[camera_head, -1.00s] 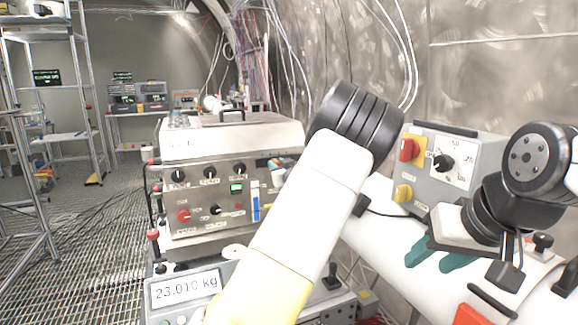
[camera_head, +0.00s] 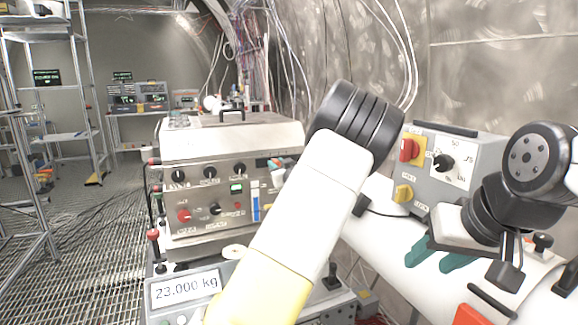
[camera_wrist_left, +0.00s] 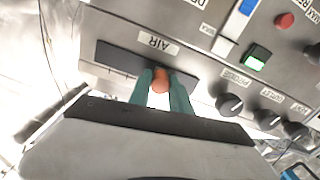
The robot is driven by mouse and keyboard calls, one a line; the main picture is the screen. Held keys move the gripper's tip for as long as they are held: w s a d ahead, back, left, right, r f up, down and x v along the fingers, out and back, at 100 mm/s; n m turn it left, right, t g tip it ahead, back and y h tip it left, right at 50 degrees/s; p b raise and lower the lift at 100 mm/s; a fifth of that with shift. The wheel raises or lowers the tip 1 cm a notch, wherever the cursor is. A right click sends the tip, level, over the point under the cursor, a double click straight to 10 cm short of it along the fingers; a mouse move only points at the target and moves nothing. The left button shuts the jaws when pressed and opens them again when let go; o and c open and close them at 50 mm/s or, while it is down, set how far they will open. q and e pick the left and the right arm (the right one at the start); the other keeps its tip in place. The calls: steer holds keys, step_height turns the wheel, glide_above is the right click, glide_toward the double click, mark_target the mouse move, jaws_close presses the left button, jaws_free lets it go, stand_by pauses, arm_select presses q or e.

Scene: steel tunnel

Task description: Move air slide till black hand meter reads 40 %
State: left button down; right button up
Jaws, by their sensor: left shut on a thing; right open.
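The air slide's orange knob (camera_wrist_left: 160,80) sits in a dark slot under the label AIR on the grey console, in the left wrist view. My left gripper (camera_wrist_left: 161,95) is shut on this knob, one green finger on each side. In the head view the left gripper (camera_head: 281,163) shows small at the console's right, partly behind my white arm. My right gripper (camera_head: 440,258) is open and empty, its green fingers above the white surface at right. No meter with a black hand can be made out.
A scale display (camera_head: 186,288) below reads 23.000 kg. A grey switch box (camera_head: 440,172) stands at right. Metal racks stand at left.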

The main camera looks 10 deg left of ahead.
arm_select(q)
steer(key=shift+d, duration=0.1)
steer(key=w+d, duration=0.2)
steer(key=shift+d, duration=0.35)
steer(key=c, duration=1.2)
jaws_free()
steer(key=v, duration=0.7)
steer(key=shift+s+d, duration=0.25)
steer(key=shift+s, duration=0.1)
